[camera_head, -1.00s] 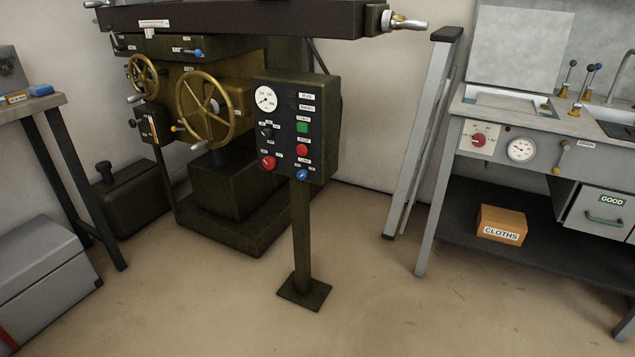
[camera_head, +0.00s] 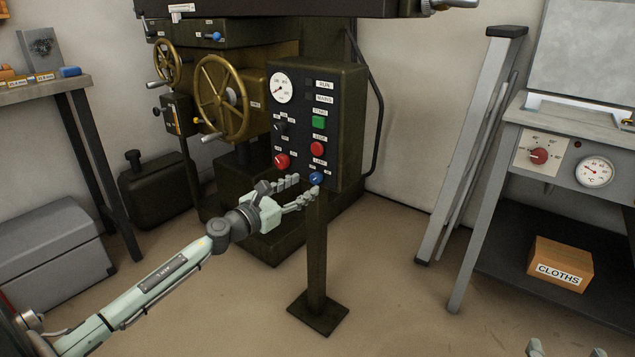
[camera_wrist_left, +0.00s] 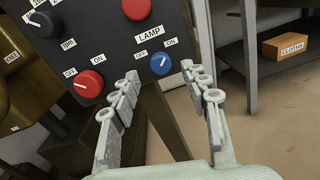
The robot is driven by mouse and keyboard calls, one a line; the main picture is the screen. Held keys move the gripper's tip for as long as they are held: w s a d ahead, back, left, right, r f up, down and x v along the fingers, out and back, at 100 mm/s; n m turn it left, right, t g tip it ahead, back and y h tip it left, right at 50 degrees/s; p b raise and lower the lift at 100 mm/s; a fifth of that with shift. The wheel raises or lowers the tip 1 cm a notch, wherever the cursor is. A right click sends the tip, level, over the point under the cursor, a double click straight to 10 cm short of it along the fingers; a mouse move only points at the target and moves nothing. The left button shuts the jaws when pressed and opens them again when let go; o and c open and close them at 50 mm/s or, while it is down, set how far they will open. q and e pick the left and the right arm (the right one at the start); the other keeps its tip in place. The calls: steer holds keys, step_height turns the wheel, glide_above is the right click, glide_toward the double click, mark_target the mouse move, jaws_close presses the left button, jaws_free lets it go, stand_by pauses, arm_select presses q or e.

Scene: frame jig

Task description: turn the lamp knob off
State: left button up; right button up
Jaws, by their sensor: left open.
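The lamp knob (camera_head: 316,178) is the round blue knob at the lower right of the dark control panel (camera_head: 349,120). In the left wrist view the blue knob (camera_wrist_left: 161,65) sits under the LAMP label, between OFF and ON marks; its white pointer leans up and right, towards ON. My left gripper (camera_head: 305,185) is open, just in front of the panel's lower edge. In the left wrist view the knob shows between and beyond the open fingertips (camera_wrist_left: 160,77); contact cannot be told. Only the two separated fingertips of my right gripper (camera_head: 566,350) show at the bottom right.
A red knob (camera_head: 282,161) is left of the lamp knob; red and green buttons (camera_head: 319,122) are above. The panel's post (camera_head: 317,250) stands below. Brass handwheels (camera_head: 222,98) are left. A bench with a cloths box (camera_head: 560,264) is right. The floor in front is clear.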

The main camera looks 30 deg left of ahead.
mark_target(313, 180)
arm_select(q)
steer(key=shift+w+d, duration=0.15)
steer(key=shift+w, duration=0.95)
steer(key=shift+w+d, duration=0.1)
steer(key=shift+w, duration=1)
steer(key=shift+c, duration=0.4)
jaws_close()
